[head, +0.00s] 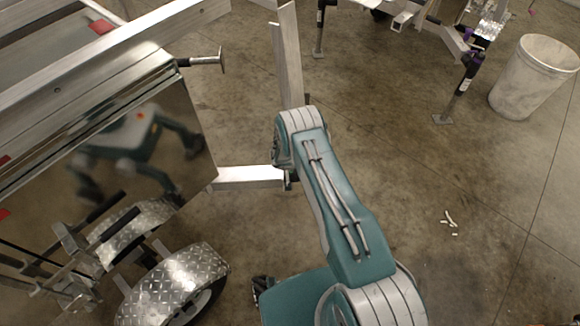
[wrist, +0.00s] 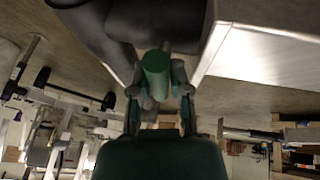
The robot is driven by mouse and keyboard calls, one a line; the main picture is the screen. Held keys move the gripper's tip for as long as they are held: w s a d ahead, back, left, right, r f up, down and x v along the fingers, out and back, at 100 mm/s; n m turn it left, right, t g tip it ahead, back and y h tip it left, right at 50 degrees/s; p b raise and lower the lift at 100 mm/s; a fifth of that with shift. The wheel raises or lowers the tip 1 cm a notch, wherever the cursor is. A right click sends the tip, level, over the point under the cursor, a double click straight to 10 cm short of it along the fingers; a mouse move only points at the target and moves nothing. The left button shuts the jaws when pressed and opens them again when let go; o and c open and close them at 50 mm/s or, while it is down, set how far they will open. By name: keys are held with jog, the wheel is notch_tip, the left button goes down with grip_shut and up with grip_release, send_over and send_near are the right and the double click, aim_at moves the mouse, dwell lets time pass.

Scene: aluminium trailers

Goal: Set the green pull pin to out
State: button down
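The green pull pin (wrist: 156,72) shows in the wrist view as a short green cylinder with its round end toward the camera. My gripper (wrist: 159,80) has one finger on each side of it, spread apart. The fingertips are very close to the pin, and I cannot make out contact. The pin's far end is hidden behind dark parts. In the head view my arm reaches up to an aluminium beam, and its own links hide the gripper and the pin.
An aluminium trailer with a shiny side panel (head: 150,145) and diamond-plate fenders (head: 178,287) stands at the left. An upright aluminium beam (head: 289,55) rises beside my arm. A white bin (head: 532,78) stands at the upper right. The concrete floor (head: 420,170) at the right is mostly clear.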

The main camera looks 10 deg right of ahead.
jog(key=shift+r, duration=0.1)
jog(key=shift+r, duration=1.85)
jog(key=c, duration=0.6)
grip_release()
jog(key=shift+r, duration=0.1)
jog(key=v, duration=1.1)
jog(key=shift+s+a+r, duration=0.15)
jog(key=shift+a+r, duration=0.05)
jog(key=shift+r, duration=0.15)
